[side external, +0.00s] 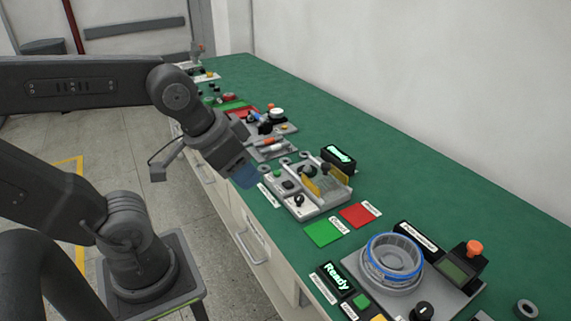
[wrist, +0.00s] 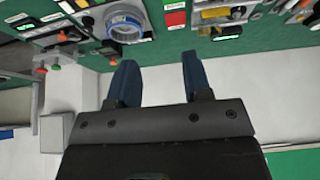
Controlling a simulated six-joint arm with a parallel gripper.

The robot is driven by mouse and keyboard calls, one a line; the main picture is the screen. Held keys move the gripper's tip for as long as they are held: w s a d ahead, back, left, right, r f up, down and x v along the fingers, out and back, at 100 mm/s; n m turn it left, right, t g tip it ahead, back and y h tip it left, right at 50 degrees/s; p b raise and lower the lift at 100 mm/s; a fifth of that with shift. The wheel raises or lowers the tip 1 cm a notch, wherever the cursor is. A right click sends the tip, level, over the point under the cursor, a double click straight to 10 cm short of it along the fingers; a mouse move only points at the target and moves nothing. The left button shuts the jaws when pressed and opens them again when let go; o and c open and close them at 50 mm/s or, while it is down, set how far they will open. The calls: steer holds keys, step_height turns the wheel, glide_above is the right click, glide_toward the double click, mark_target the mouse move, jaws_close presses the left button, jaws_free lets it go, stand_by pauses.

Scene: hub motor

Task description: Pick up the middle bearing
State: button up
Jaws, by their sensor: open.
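Three small grey rings, which look like the bearings, lie in a row on the green bench top in the side external view. The middle bearing (side external: 285,161) sits between a right bearing (side external: 303,154) and a left bearing (side external: 267,170), behind a grey fixture. My gripper (side external: 246,178) is open, with blue fingers, above the bench's front edge and left of the bearings, apart from them. In the wrist view my gripper (wrist: 160,72) has its two fingers spread with nothing between them. I cannot make out the bearings in the wrist view.
A grey fixture with yellow plates (side external: 312,192) stands close to the bearings, beside a black "Ready" display (side external: 338,158). A blue-rimmed round housing (side external: 393,262) stands at the right front. The bench's back strip is clear.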

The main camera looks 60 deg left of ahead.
steer(key=shift+o, duration=1.1)
